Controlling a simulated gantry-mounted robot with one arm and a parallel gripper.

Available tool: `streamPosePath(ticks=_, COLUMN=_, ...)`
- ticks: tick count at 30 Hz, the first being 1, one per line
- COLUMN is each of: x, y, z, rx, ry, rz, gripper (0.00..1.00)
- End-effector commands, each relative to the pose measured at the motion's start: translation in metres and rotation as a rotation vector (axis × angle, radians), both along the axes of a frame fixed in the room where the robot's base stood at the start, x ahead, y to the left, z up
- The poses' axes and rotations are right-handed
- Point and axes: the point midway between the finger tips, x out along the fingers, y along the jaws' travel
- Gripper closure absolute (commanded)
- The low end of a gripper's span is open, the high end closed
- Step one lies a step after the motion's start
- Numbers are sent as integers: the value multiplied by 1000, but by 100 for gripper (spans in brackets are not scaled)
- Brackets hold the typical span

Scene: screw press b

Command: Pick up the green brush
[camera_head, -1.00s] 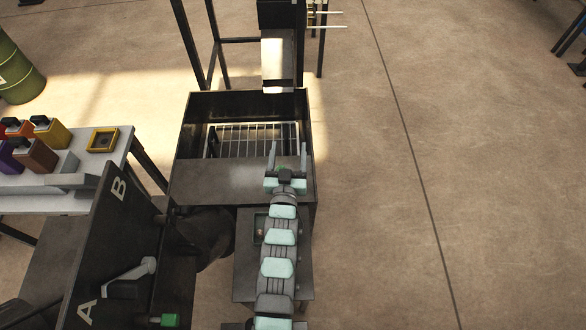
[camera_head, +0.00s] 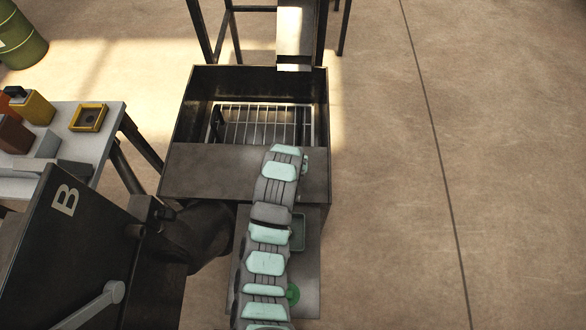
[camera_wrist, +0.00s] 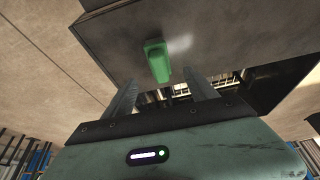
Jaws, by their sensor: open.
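The green brush (camera_wrist: 157,62) shows in the wrist view as a small green block against the dark metal top of the box. My gripper (camera_wrist: 162,78) is open, with one finger on each side below the brush. The brush appears just past the fingertips, between their lines, and nothing is held. In the head view a small green piece (camera_head: 304,163) shows at the right side of my arm's end, over the box's front plate; it looks like the same brush, mostly hidden. The gripper's fingers are hidden by my arm there.
The dark metal box (camera_head: 215,165) has a wire grate (camera_head: 262,125) behind its front plate. A lower table (camera_head: 308,270) holds a round green item (camera_head: 293,294). A panel marked B (camera_head: 65,200) and a light table (camera_head: 100,145) stand left. The floor at right is clear.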

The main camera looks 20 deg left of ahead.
Motion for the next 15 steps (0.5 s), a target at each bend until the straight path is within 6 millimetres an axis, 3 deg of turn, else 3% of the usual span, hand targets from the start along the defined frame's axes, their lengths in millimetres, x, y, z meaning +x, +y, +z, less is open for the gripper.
streamPosePath(ticks=9, x=15, y=4, z=-34, rx=1, ry=-4, rz=0, gripper=34)
streamPosePath(ticks=15, x=18, y=5, z=-41, rx=2, ry=-4, rz=-1, gripper=34)
